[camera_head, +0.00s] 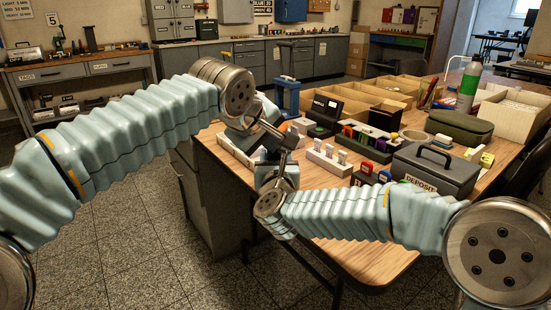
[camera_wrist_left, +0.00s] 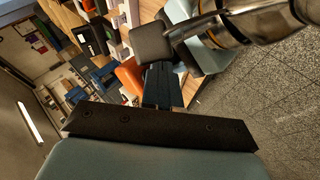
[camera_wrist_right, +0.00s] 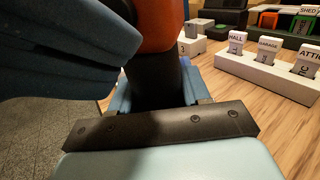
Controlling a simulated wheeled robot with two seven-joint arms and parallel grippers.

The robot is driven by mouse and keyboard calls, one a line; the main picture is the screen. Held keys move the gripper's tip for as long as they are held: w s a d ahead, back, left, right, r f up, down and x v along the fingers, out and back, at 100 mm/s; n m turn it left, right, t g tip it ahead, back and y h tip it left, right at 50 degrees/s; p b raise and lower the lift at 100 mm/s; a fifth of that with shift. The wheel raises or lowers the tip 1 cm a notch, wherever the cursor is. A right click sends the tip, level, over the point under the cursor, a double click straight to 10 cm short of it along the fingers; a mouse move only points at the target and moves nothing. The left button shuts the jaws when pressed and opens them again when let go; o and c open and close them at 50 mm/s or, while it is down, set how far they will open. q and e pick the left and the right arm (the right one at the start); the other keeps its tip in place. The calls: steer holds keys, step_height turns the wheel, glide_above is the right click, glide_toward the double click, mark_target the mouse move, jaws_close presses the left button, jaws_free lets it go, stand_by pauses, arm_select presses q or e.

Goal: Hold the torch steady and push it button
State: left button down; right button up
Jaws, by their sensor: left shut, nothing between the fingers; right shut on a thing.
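The torch shows in the right wrist view as a dark handle (camera_wrist_right: 155,82) with an orange-red part (camera_wrist_right: 155,25) above it. My right gripper (camera_wrist_right: 158,96) is shut around the dark handle, with blue fingers on both sides. In the left wrist view an orange part of the torch (camera_wrist_left: 130,77) shows beside my left gripper (camera_wrist_left: 161,75), which is shut and empty. Blue parts of my left gripper stand close to the torch in the right wrist view. In the head view both grippers meet at the table's left edge and mostly hide the torch. The button cannot be made out.
The wooden table (camera_head: 330,190) carries white key racks (camera_head: 328,158) with labelled tags just right of my grippers. A grey deposit box (camera_head: 435,168), cardboard trays (camera_head: 375,97), a blue stand (camera_head: 287,95) and a spray bottle (camera_head: 468,87) stand further off. Open floor lies to the left.

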arm_select(q)
steer(key=shift+w, duration=0.15)
stand_by(0.3)
steer(key=shift+s+a, duration=0.1)
steer(key=shift+s, duration=0.5)
arm_select(e)
steer(key=o, duration=1.2)
arm_select(q)
steer(key=s, duration=0.3)
steer(key=s+a, duration=0.1)
steer(key=s, duration=0.1)
steer(key=shift+s+a, duration=0.15)
steer(key=shift+s, duration=0.25)
